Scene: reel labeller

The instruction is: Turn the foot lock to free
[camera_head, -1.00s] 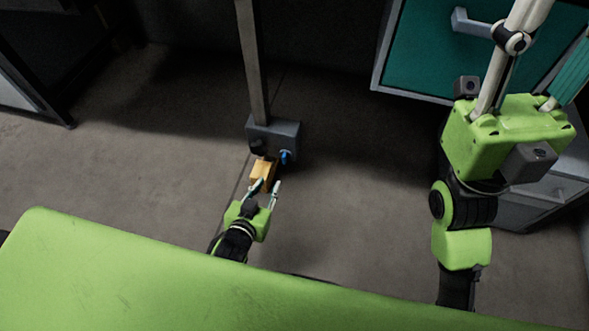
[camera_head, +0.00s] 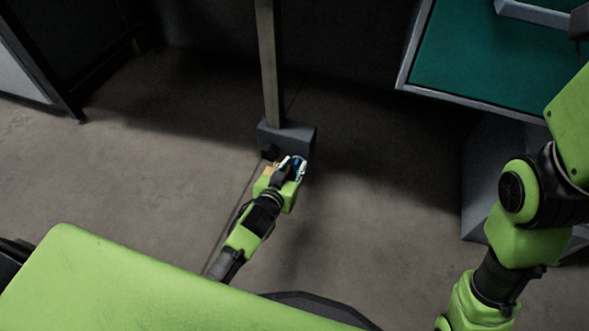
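The foot lock is a dark grey box (camera_head: 298,138) on the floor at the bottom of an upright post. A small blue part (camera_head: 296,161) shows on its near face, partly hidden by my gripper. An orange block (camera_head: 268,171) shows just left of the gripper, mostly covered by it. My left gripper (camera_head: 292,164) is at the near face of the box, with its fingertips apart on either side of the blue part. I cannot tell whether the fingers touch it. My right gripper is outside the view; only my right arm shows at the right.
The grey post (camera_head: 269,62) rises from the box. A teal-fronted drawer (camera_head: 465,55) with a grey handle is at the upper right, with a grey cabinet below it. A dark frame with a pale panel (camera_head: 22,65) stands at the left. The floor (camera_head: 150,160) between is clear.

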